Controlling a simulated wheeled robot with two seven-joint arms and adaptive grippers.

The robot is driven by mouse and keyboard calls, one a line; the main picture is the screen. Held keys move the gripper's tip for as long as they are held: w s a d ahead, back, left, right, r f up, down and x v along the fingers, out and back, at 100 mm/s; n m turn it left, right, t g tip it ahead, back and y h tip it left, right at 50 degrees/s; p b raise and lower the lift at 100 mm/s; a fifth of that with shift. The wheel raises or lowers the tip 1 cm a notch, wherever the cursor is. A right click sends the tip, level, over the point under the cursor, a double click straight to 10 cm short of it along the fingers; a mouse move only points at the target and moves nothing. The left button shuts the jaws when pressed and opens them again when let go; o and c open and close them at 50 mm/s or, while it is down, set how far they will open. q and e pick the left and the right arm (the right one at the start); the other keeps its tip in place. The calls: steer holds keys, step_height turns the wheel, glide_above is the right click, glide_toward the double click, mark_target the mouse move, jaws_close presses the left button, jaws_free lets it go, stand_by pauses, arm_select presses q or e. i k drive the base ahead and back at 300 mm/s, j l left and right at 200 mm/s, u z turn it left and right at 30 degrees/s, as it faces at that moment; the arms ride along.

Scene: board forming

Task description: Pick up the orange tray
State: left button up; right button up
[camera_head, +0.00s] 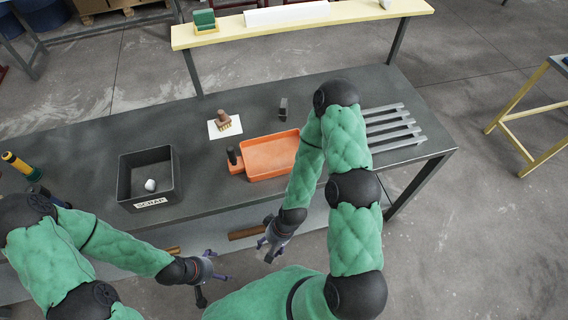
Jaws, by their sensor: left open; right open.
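The orange tray (272,155) lies flat on the dark workbench, in the middle of the head view. My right arm hides its right end. A dark upright knob or handle stands at its left end. My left gripper (214,268) is open and empty, in front of the bench's near edge and below the scrap bin. My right gripper (268,250) is open and empty, also in front of the near edge, below the tray. Neither gripper touches the tray.
A dark scrap bin (174,185) with a white lump inside stands left of the tray. A brush (222,119) on white paper and a small dark block (283,108) lie behind it. A slatted metal rack (393,130) is at the right. A pale shelf (300,22) runs behind.

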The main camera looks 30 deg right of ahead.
mark_target(272, 155)
steer(key=i+z, duration=0.1)
steer(key=z, duration=0.6)
